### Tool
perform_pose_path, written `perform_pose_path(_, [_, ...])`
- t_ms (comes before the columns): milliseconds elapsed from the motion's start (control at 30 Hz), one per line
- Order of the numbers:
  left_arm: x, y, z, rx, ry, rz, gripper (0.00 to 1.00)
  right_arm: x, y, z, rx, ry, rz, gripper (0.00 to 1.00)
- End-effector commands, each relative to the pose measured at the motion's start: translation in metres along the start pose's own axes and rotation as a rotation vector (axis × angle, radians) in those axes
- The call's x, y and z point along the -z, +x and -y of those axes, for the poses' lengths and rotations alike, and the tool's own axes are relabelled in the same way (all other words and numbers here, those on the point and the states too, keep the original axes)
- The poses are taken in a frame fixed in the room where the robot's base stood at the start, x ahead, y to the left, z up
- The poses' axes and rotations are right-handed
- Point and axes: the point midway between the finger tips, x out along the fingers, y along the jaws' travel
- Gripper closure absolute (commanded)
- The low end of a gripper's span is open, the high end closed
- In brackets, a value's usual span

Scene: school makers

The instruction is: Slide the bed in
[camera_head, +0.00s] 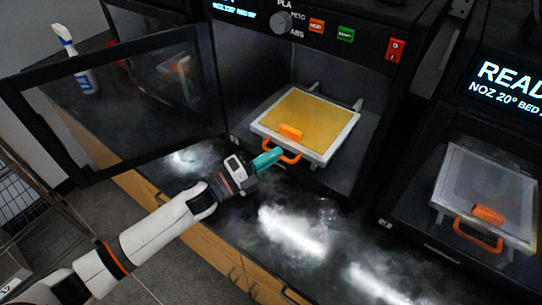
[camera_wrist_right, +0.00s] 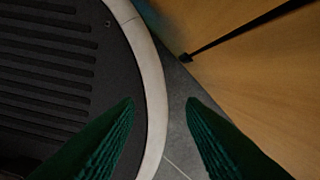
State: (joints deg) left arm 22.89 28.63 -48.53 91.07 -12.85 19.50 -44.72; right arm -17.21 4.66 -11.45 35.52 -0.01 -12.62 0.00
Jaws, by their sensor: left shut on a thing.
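The print bed (camera_head: 303,119) has a yellow-gold plate and a pale frame. It sits inside the open black printer (camera_head: 366,80) in the head view, with its front edge near the opening. An orange handle (camera_head: 290,155) loops out from its front edge. My left gripper (camera_head: 268,159) has teal fingers and is shut on this handle, reaching in from the lower left. My right gripper (camera_wrist_right: 162,105) shows green ridged fingers in the right wrist view. They are spread apart with nothing between them, above the floor.
The printer's dark door (camera_head: 130,100) stands swung open to the left. A second printer at the right holds another bed (camera_head: 486,192) with an orange handle. A spray bottle (camera_head: 75,60) stands at the back left. The dark counter (camera_head: 300,230) in front is clear.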

Motion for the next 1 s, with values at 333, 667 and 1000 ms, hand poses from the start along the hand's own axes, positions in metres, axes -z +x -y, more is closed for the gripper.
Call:
perform_pose_path(333, [0.011,0.027,0.009,-0.003,0.002,0.001,1.00,0.001,0.016,0.000,0.001,0.001,0.001,0.64])
perform_pose_path(667, [0.018,0.043,0.009,0.002,0.000,-0.003,1.00,0.000,0.019,0.000,0.001,0.001,0.002,0.64])
perform_pose_path(1000, [0.018,0.043,0.009,0.001,0.000,-0.002,0.70,0.001,0.019,-0.001,-0.001,0.001,0.001,0.64])
